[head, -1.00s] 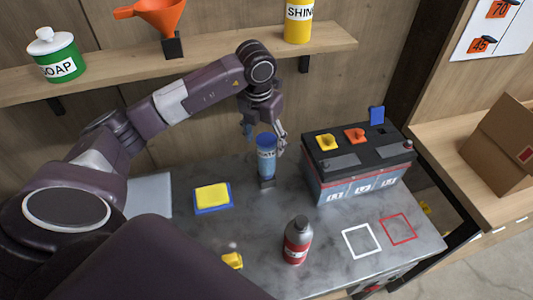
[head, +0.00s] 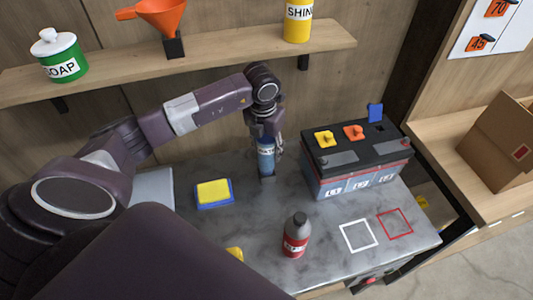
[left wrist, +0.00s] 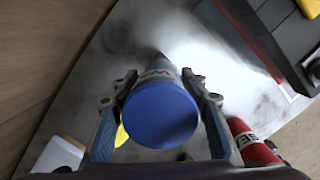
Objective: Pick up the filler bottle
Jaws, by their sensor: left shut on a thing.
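In the left wrist view the round blue cap (left wrist: 160,115) of the bottle lies between the two fingers of my left gripper (left wrist: 160,88). The cap and fingers hide much of the bottle body, and I cannot tell whether it is clear of the worktop. My right gripper is not in view.
A large battery (head: 355,180) with yellow, orange and blue caps stands right of the bottle. A red bottle (head: 295,238) stands in front. A yellow sponge (head: 213,191) lies on a blue tray to the left. A wooden shelf (head: 210,67) runs above the worktop.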

